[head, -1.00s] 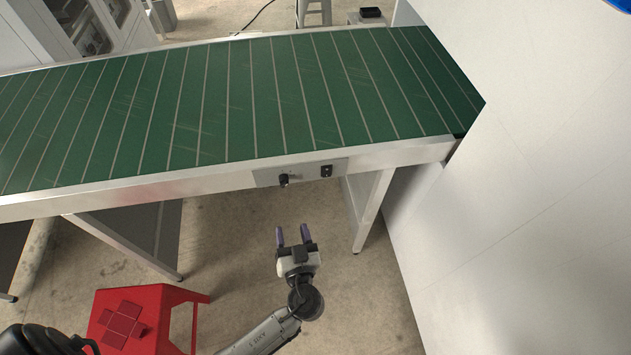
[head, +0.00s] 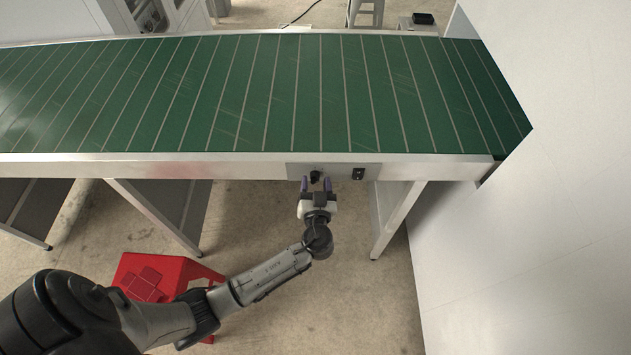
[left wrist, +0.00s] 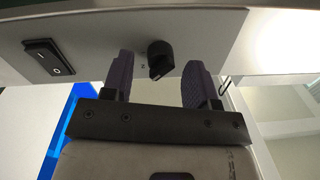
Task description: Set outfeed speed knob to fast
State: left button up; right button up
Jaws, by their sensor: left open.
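The black outfeed speed knob (head: 315,176) sits on a grey panel (head: 300,171) on the front rail of the green conveyor (head: 270,95). In the left wrist view the knob (left wrist: 160,59) shows between and just beyond the fingertips. Its setting cannot be read. My left gripper (head: 316,184) is open, its two purple fingers pointing at the panel, one on each side of the knob. My right gripper is not in view.
A black rocker switch (head: 358,174) is on the same panel, right of the knob. A red stool (head: 190,268) stands below my left arm. A large white wall (head: 520,250) closes off the right side. The floor under the conveyor is open around the gripper.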

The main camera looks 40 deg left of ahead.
pick_arm(q)
jog(key=shift+w+a, duration=0.15)
jog(key=shift+a, duration=0.05)
jog(key=c, duration=0.9)
